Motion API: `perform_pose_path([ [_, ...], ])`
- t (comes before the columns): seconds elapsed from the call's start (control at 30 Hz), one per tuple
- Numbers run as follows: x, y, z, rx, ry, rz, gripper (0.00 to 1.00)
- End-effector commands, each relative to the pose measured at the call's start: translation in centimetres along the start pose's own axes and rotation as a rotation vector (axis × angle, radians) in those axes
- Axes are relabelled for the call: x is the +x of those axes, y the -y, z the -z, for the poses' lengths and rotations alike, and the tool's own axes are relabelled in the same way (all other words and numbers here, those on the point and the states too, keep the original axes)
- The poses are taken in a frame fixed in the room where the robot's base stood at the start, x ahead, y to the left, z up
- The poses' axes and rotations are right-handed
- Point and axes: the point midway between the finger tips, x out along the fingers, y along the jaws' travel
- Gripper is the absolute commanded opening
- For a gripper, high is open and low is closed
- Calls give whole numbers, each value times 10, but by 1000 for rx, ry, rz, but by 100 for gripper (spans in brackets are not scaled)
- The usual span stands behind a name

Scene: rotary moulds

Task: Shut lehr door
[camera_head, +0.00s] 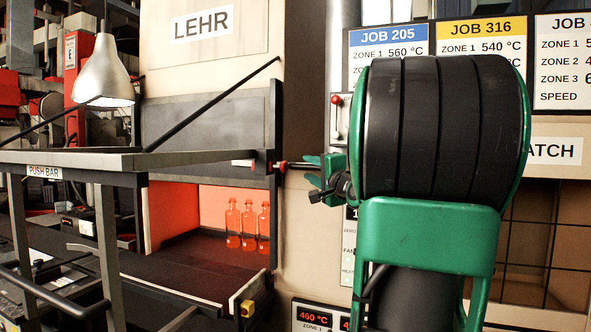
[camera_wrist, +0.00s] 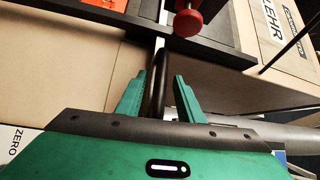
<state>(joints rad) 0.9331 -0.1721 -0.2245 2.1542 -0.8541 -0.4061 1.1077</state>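The lehr door looks to be the dark grey panel (camera_head: 215,125) under the LEHR sign. It is raised, and the opening below shows a glowing orange interior with three bottles (camera_head: 249,226). A red knob (camera_head: 281,167) sits at the panel's right edge; a red knob also shows in the wrist view (camera_wrist: 188,22), beyond my fingers. My gripper (camera_head: 317,169) is just right of the knob. In the wrist view my gripper (camera_wrist: 158,88) is open, with a dark upright bar (camera_wrist: 157,70) in line with the gap; I cannot tell its depth.
A grey frame with a push bar (camera_head: 45,172) stands in the left foreground. A lamp (camera_head: 104,75) hangs at the left. A switch box with a red knob (camera_head: 338,121) is on the post behind my arm. Job boards (camera_head: 484,55) hang at the right.

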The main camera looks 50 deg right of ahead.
Motion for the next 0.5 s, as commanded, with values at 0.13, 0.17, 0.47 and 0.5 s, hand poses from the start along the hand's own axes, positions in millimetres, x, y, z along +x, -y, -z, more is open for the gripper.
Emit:
perform_pose_path([
  [0.13,26,0,0,-1,1,0,34],
  [0.17,30,0,0,-1,1,-1,34],
  [0.47,54,0,0,-1,0,0,34],
  [0.5,55,0,0,-1,0,0,34],
])
